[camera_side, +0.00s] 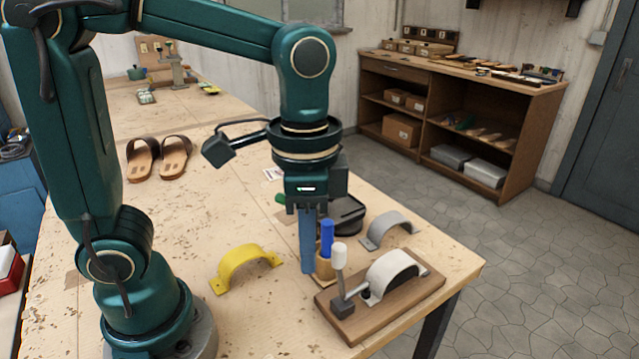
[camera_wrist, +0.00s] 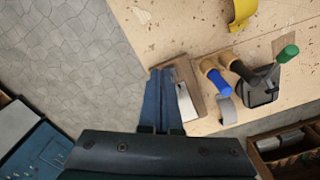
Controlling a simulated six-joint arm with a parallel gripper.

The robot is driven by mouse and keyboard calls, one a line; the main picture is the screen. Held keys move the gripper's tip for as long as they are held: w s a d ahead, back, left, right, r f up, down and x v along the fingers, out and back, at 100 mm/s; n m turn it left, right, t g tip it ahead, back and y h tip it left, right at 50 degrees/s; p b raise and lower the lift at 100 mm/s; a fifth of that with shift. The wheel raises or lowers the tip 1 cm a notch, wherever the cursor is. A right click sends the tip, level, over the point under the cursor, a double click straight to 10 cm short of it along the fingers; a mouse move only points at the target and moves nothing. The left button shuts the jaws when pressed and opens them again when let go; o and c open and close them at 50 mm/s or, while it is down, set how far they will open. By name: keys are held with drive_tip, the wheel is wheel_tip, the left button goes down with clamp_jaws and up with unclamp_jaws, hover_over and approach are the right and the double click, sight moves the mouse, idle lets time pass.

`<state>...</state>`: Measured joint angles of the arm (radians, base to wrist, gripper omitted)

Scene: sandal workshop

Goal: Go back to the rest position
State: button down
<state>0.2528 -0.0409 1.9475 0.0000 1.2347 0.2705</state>
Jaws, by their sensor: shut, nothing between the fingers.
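My gripper (camera_side: 307,268) points straight down over the front part of the workbench (camera_side: 215,205), shut and empty. Its blue fingers also show in the wrist view (camera_wrist: 161,74), pressed together, in front of part of the wooden board. In the side view the fingertips hang left of the blue-handled tool (camera_side: 326,238) and behind the wooden board (camera_side: 425,287). I cannot tell how far the tips are above the bench. The board carries a white arched piece (camera_side: 390,272) and a white-topped upright lever (camera_side: 340,258).
A yellow arch (camera_side: 240,262) stands to the left, a grey arch (camera_side: 388,229) to the right. A black stand (camera_side: 347,216) is behind my gripper; a green handle (camera_wrist: 288,53) shows near it. Two brown sandals (camera_side: 158,160) lie farther back, with bare bench around them.

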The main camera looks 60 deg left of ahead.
drive_tip(key=shift+s+r, duration=0.15)
drive_tip(key=shift+r, duration=0.55)
drive_tip(key=shift+s+a+f+n+t, duration=0.1)
drive_tip(key=shift+s+a+n+t, duration=0.35)
drive_tip(key=shift+a+n+t, duration=0.5)
drive_tip(key=shift+s+a+f+n+t, duration=0.1)
drive_tip(key=shift+s+a+n+t, duration=0.35)
drive_tip(key=shift+a+n+t, duration=0.4)
drive_tip(key=shift+s+a+n+t, duration=0.45)
drive_tip(key=shift+a+n+t, duration=0.25)
drive_tip(key=shift+n+t, duration=0.4)
